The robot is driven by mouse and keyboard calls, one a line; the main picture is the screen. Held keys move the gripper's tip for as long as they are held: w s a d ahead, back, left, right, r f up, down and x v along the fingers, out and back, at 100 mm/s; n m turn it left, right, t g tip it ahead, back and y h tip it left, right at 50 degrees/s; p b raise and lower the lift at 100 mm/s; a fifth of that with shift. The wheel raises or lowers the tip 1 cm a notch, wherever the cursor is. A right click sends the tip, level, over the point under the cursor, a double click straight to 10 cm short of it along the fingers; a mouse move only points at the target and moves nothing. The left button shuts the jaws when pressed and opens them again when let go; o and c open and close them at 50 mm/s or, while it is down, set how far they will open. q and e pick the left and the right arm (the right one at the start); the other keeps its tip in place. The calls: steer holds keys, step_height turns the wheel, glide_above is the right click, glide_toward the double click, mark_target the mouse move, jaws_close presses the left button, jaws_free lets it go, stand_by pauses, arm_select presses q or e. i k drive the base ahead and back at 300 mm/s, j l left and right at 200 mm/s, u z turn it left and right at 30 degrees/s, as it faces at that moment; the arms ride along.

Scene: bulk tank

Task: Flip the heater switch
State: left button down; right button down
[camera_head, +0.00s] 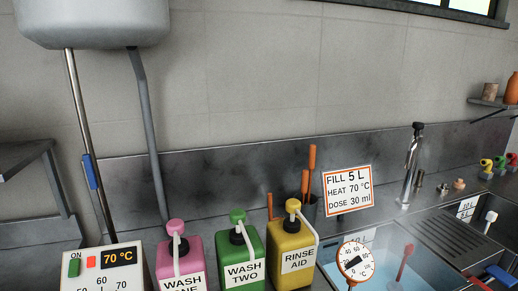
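A white control box (103,270) stands at the bottom left, its lower part cut off by the picture edge. Below these is part of a scale with 50, 60 and 70. None of these is labelled as the heater in the visible part. Neither of my grippers is in view.
Pink (180,262), green (241,258) and yellow (292,255) pump bottles stand right of the box. A dial thermometer (355,262) is at the water-filled sink. A sign (347,190) reads "FILL 5 L, HEAT 70 °C, DOSE 30 ml". A blue lever (90,171) sits on a pipe.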

mark_target(73, 268)
steer(key=k+j, duration=0.1)
steer(key=j, duration=0.6)
steer(key=k+j+u, duration=0.1)
steer(key=j, duration=0.6)
